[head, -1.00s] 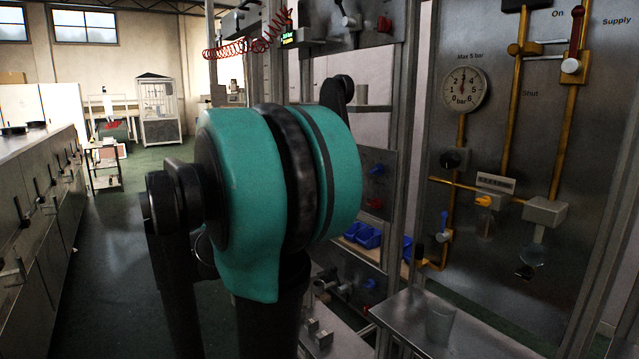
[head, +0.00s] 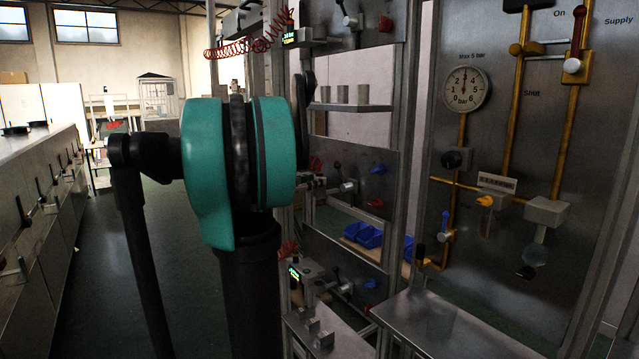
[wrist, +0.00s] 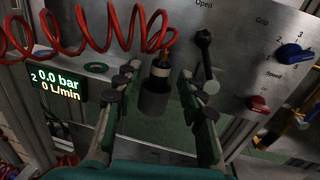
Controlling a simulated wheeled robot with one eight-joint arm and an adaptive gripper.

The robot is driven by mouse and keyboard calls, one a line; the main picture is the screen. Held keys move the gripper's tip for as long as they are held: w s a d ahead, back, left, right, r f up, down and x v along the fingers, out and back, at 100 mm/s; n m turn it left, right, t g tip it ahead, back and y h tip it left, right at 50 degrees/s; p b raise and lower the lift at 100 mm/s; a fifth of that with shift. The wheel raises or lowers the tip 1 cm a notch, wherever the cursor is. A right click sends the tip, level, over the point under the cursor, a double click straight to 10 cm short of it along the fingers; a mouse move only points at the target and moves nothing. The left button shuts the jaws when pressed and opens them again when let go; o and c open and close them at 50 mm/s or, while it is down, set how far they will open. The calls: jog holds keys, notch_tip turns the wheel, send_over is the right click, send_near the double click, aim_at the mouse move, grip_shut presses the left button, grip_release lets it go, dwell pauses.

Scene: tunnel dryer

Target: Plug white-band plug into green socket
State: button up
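In the wrist view the white-band plug (wrist: 161,72) is a dark cylinder with a pale band and a brass end, joined to a red coiled hose (wrist: 95,42). My gripper (wrist: 160,78) is open, with one green finger on each side of the plug and a visible gap on both sides. A grey cylindrical part (wrist: 153,103) shows just below the plug; I cannot tell whether the plug sits in it. The red hose (head: 240,48) also shows in the head view. My arm hides the gripper and plug there.
A black lever (wrist: 204,62) stands close to the right finger. A blue knob (wrist: 290,53) and a red knob (wrist: 259,104) are further right on the panel. A display (wrist: 58,90) reads 0.0 bar. The aisle floor (head: 105,260) at left is clear.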

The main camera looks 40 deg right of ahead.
jog(key=shift+w+d, duration=0.2)
jog(key=shift+d, duration=3.35)
grip_shut()
